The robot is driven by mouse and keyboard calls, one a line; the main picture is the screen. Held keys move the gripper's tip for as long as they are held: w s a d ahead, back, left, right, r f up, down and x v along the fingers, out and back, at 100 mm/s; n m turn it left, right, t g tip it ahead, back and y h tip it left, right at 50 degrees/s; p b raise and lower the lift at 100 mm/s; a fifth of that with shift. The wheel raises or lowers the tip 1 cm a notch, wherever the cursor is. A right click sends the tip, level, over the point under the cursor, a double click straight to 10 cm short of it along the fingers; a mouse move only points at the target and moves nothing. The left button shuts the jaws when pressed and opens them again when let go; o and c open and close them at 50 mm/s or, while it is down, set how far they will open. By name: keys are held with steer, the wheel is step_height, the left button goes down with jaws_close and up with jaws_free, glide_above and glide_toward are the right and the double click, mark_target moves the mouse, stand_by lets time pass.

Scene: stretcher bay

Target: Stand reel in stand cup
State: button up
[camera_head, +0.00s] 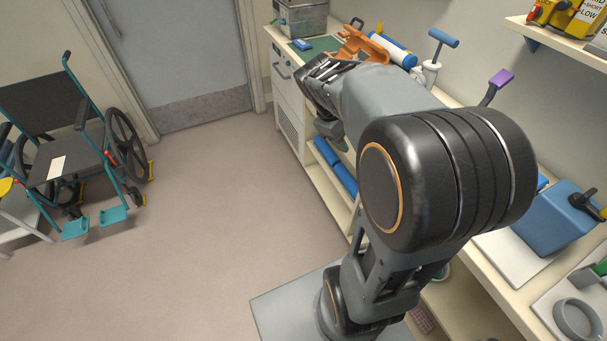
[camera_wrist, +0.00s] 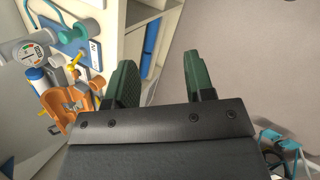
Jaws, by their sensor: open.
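My gripper (camera_wrist: 160,68) is open, with two green fingers apart and nothing between them in the wrist view. In the camera_head view its dark end (camera_head: 322,78) is beyond the counter's front edge, near an orange piece (camera_head: 368,44). The orange piece also shows in the wrist view (camera_wrist: 70,104), left of the fingers and apart from them. I cannot tell for sure which thing is the reel. A grey round ring-shaped holder (camera_head: 577,319) on a white base at the near right may be the stand cup; its inside is only partly in view.
The counter also holds a blue-and-white cylinder (camera_head: 393,50), a blue T-handled tool (camera_head: 440,47), a purple-handled tool (camera_head: 497,86) and a blue box (camera_head: 553,218). A wheelchair (camera_head: 75,140) stands at left. The floor (camera_head: 210,220) between is clear. My arm hides the middle of the counter.

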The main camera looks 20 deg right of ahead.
steer(key=s+a+m+t+y, duration=0.2)
steer(key=s+a, duration=0.1)
steer(key=a, duration=0.4)
steer(key=s+a+f+m+t+y, duration=0.1)
steer(key=s+a+m+t+y, duration=0.1)
steer(key=a, duration=0.5)
steer(key=shift+s+a+m+t+y, duration=0.3)
steer(key=shift+s+a+t+y, duration=0.1)
steer(key=shift+s+t+y, duration=0.35)
steer(key=shift+w, duration=0.1)
steer(key=shift+c, duration=0.6)
steer(key=shift+d, duration=0.15)
